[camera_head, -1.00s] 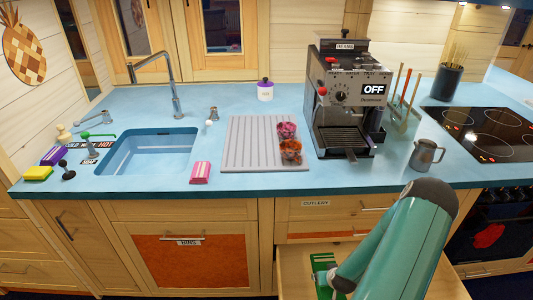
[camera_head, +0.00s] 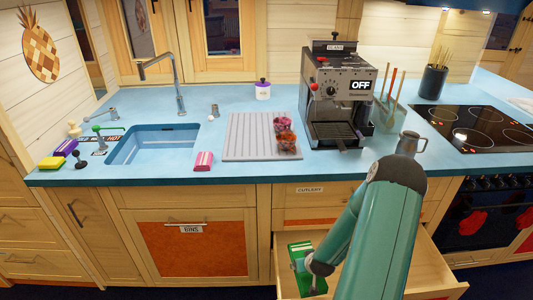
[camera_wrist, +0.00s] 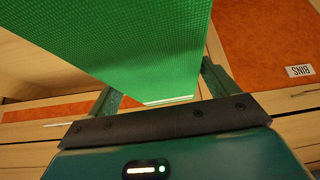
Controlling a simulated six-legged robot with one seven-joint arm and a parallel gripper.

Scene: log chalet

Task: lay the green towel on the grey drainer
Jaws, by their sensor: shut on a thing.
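The green towel (camera_head: 298,251) is in front of the counter, at the open drawer under the "CUTLERY" label. My gripper (camera_head: 314,266) is shut on it. In the wrist view, the towel (camera_wrist: 145,45) is a broad textured green sheet between the two fingers of my gripper (camera_wrist: 160,85), with a pale edge near the palm. The grey drainer (camera_head: 245,135) is a ribbed board on the blue counter, right of the sink and above and left of my gripper. A pink and an orange-red object (camera_head: 286,143) stand on its right side; its left part is bare.
The open drawer (camera_head: 435,275) juts out below the counter. The coffee machine (camera_head: 338,95) stands right of the drainer, with a metal jug (camera_head: 409,143) further right. A pink-striped block (camera_head: 203,160) lies between sink (camera_head: 150,148) and drainer.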

